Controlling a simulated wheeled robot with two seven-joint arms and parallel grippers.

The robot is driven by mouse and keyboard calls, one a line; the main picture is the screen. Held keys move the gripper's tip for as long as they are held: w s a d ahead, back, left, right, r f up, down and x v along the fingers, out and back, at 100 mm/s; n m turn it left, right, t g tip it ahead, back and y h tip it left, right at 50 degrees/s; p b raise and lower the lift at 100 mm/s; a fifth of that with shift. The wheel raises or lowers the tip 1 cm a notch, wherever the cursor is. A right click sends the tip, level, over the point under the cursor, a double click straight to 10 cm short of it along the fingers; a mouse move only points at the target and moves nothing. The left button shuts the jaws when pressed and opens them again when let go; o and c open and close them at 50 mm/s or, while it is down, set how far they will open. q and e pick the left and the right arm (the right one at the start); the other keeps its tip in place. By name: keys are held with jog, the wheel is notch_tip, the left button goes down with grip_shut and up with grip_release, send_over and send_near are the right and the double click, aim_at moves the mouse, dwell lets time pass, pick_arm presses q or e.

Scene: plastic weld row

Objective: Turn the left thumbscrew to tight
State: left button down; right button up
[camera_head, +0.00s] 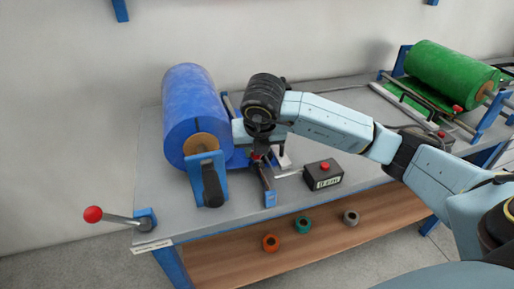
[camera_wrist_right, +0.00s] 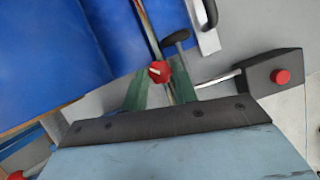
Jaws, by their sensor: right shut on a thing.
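A small red thumbscrew (camera_wrist_right: 159,72) with a pale mark on it sits at the rail beside the blue roll in the right wrist view. My right gripper (camera_wrist_right: 160,84) has its two green fingers on either side of it and is shut on it. In the head view my right gripper (camera_head: 259,150) points down at the rail, and only a bit of red shows under it. Most of the thumbscrew is hidden there by the gripper. I cannot tell how tight it is. My left gripper is not in view.
A blue roll (camera_head: 188,105) stands close left of my gripper. A black box (camera_head: 323,177) with a red button is at right. A red-knobbed lever (camera_head: 120,217) juts out at the table's left end. A green roll (camera_head: 450,75) is farther right. Several tape rings lie on the lower shelf (camera_head: 330,238).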

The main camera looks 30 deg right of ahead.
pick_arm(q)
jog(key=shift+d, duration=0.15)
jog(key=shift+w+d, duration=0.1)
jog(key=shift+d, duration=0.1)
pick_arm(e)
jog(key=o, duration=1)
jog(key=shift+c, duration=0.2)
jog(key=shift+s+r, duration=0.15)
jog(key=shift+r, duration=0.35)
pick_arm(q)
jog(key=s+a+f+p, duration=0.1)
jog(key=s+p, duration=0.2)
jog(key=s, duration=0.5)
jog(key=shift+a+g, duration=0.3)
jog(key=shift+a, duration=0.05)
pick_arm(e)
jog(key=v, duration=1.2)
jog(key=shift+r, duration=0.15)
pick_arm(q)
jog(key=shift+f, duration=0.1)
pick_arm(e)
jog(key=shift+a, duration=0.1)
